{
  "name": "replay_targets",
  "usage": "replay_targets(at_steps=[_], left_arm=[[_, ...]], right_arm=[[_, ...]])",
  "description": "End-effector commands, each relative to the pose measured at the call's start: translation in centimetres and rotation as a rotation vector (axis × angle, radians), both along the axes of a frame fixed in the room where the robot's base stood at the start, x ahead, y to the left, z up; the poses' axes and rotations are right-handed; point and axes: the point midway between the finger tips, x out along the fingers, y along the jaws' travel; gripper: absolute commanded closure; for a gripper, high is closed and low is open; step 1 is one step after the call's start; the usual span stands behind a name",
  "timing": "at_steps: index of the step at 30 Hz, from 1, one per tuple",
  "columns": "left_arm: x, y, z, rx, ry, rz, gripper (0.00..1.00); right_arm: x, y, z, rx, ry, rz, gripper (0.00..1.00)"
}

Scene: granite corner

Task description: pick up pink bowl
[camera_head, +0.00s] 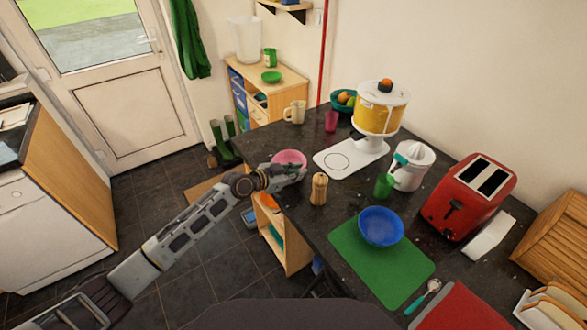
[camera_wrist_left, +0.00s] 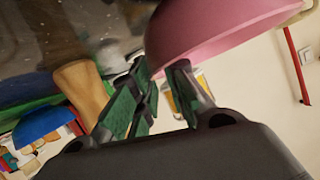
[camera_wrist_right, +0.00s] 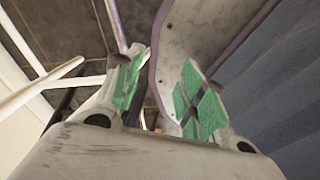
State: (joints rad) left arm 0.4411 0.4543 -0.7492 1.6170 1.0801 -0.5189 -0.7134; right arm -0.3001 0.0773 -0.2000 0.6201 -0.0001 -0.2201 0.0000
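The pink bowl (camera_head: 289,157) stands near the left edge of the dark granite counter. My left gripper (camera_head: 297,172) is at its near side, partly in front of it. In the left wrist view the pink bowl (camera_wrist_left: 215,35) fills the upper right, close up. The fingers of my left gripper (camera_wrist_left: 160,75) are apart there, with their tips at the bowl's lower left edge. I cannot tell whether they touch it or whether its wall is between them. My right gripper (camera_wrist_right: 160,75) is open and empty, away from the bowl; the head view does not show it.
A wooden pepper mill (camera_head: 319,189) stands just right of my left gripper. A white juicer machine (camera_head: 378,115), a green cup (camera_head: 384,186) and a blue bowl (camera_head: 381,226) on a green mat (camera_head: 352,250) are further right. A beige mug (camera_head: 295,112) is behind.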

Motion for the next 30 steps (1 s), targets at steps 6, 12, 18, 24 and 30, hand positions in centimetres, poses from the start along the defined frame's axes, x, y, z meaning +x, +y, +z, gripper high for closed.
replay_targets(at_steps=[6, 12, 18, 24, 30], left_arm=[[0.0, 0.0, 0.0, 0.000, 0.000, 0.000, 1.00], [0.0, 0.0, -0.1, 0.001, 0.002, 0.000, 1.00], [-0.1, 0.0, 0.5, 0.001, 0.001, -0.002, 1.00], [0.0, 0.0, 2.6, 0.001, -0.003, -0.001, 1.00], [0.1, 0.0, 5.7, 0.000, -0.006, -0.001, 1.00]], right_arm=[[0.0, 0.0, 0.0, 0.000, 0.000, 0.000, 0.60], [0.0, -0.1, 0.0, -0.001, 0.000, 0.000, 0.60], [0.0, -0.3, -0.1, -0.003, 0.000, 0.001, 0.60], [0.0, -0.4, -0.2, -0.004, 0.000, 0.002, 0.60], [0.0, -0.4, -0.6, -0.005, 0.000, 0.002, 0.60]])
